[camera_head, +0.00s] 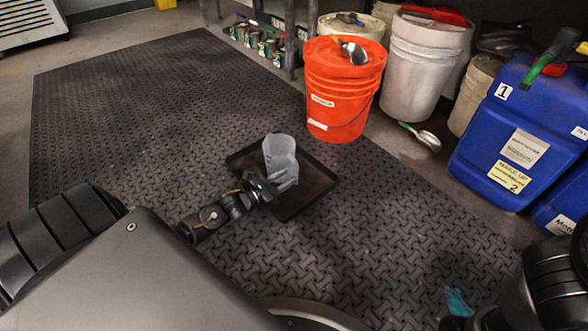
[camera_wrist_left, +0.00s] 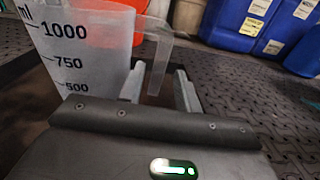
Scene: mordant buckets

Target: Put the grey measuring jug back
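The grey, translucent measuring jug (camera_head: 279,151) stands upright over a shallow black tray (camera_head: 316,183) on the floor mat. In the left wrist view the jug (camera_wrist_left: 80,45) fills the upper left, with its 1000, 750 and 500 marks facing me and its handle on the right. My left gripper (camera_head: 284,182) is at the jug's near right side. Its two fingers (camera_wrist_left: 160,88) are apart, with the lower part of the handle showing between them; contact is not clear. My right arm shows at the lower right of the head view, but its gripper cannot be made out.
An orange bucket (camera_head: 342,95) with a metal scoop on its lid stands behind the tray. White buckets (camera_head: 424,65) and blue canisters (camera_head: 515,140) line the right. Another scoop (camera_head: 424,138) lies on the floor. Small tins (camera_head: 268,47) stand at the back. The mat's left is clear.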

